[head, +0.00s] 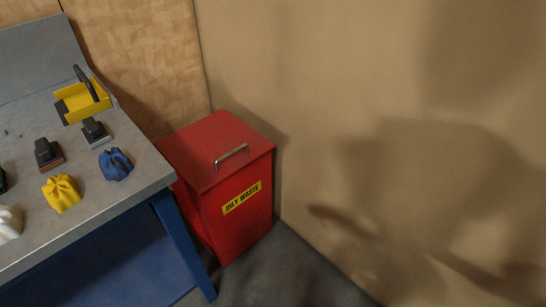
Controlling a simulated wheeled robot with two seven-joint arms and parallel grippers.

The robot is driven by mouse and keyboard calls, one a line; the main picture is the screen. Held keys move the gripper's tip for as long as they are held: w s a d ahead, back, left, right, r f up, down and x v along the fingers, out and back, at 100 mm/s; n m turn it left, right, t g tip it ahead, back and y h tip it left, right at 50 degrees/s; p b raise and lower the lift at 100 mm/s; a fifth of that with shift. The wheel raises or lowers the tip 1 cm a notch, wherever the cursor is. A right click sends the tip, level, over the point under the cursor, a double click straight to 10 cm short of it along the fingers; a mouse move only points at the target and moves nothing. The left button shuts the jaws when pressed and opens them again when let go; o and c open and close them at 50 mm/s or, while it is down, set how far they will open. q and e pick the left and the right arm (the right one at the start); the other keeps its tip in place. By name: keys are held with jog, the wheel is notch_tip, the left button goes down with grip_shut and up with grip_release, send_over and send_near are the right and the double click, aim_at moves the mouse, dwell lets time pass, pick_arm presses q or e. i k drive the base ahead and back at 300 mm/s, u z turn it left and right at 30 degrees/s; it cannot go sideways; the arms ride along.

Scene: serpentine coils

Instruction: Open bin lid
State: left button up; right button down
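A red bin (236,222) stands on the floor in the corner, with a yellow "OILY WASTE" label (242,198) on its front. Its red lid (205,144) lies flat and closed on top. A metal bar handle (232,156) sits on the lid near the front edge. Neither of my grippers shows in the head view.
A workbench (142,178) with blue legs stands left of the bin, its corner close to it. On it are a yellow cloth (61,193), a blue cloth (116,164), brushes and a yellow tray (82,103). A tan wall (310,120) is right of the bin.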

aim_at(207, 151)
jog(key=z, duration=1.55)
jog(key=i, duration=0.25)
jog(key=u, duration=0.9)
jog(key=i, duration=0.85)
jog(key=u, duration=0.75)
